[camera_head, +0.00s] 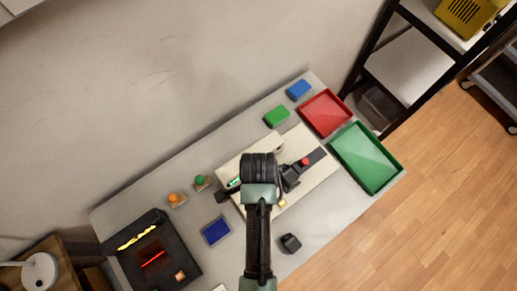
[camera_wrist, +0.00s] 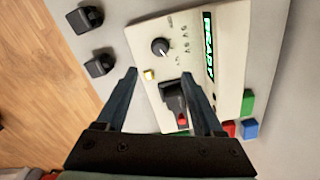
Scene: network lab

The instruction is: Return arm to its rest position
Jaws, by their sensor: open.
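My gripper (camera_wrist: 163,76) is open in the wrist view, its two dark fingers apart with nothing held between them. Beyond the fingers lies a cream device (camera_wrist: 215,55) with a black dial (camera_wrist: 160,47), a small yellow button (camera_wrist: 149,75), a lit green display (camera_wrist: 208,50) and a black part with a red piece (camera_wrist: 172,100). In the head view my arm (camera_head: 258,225) reaches up from the bottom edge over the bench and hides part of the cream device (camera_head: 317,182). Whether the fingers touch the device cannot be told.
A red tray (camera_head: 325,113) and green tray (camera_head: 389,180) lie at the bench's right end. A blue block (camera_head: 299,89) and green block (camera_head: 276,116) lie beside them. An open black case (camera_head: 130,266) is at left. A black-framed shelf (camera_head: 408,99) stands at upper right.

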